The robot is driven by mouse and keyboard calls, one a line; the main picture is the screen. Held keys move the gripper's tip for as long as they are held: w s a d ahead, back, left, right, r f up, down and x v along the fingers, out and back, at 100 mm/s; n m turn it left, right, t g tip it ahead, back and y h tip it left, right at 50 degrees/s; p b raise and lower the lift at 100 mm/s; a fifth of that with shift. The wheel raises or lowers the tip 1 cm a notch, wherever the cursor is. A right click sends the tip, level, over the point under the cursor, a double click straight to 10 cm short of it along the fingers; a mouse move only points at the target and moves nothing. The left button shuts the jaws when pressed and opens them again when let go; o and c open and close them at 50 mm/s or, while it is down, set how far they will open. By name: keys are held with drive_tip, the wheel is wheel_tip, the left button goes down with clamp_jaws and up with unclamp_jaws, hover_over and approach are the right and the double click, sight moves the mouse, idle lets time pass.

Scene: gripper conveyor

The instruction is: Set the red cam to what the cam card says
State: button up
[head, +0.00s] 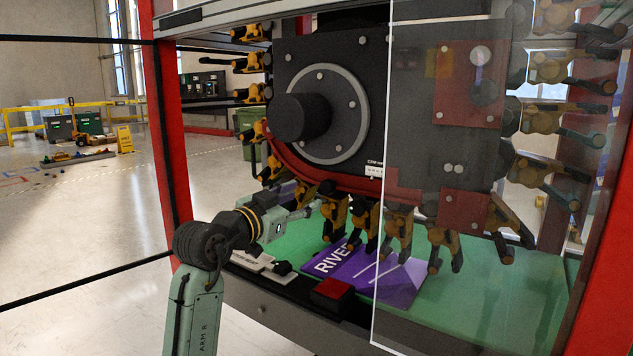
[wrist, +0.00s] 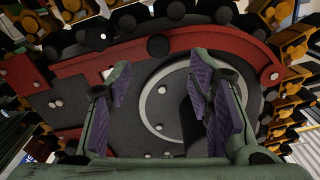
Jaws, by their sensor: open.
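The red cam appears to be the curved red band (head: 290,168) low around the dark machine plate in the head view. In the wrist view the red band (wrist: 190,42) arches across the top, with dark round rollers along it. My gripper (head: 312,209) is at the machine's lower left, close to the band, with open fingers. In the wrist view my gripper (wrist: 163,85) shows two purple-padded fingers with nothing between them. A small white label (head: 375,171) sits on the plate's lower right. White cards (head: 252,261) lie on the front ledge; their text is too small to read.
Several yellow-and-black clamps (head: 362,222) hang around the plate. A clear panel (head: 460,190) covers the right half. A purple board (head: 400,283) marked "RIVE…" lies on the green surface. A red block (head: 332,291) sits on the ledge. A red post (head: 172,140) stands left.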

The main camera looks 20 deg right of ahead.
sight(325, 188)
drive_tip(key=p+x, duration=0.2)
drive_tip(key=x, duration=0.8)
drive_tip(key=shift+w+d+r, duration=0.1)
drive_tip(key=shift+d, duration=0.2)
clamp_jaws()
idle(0.5)
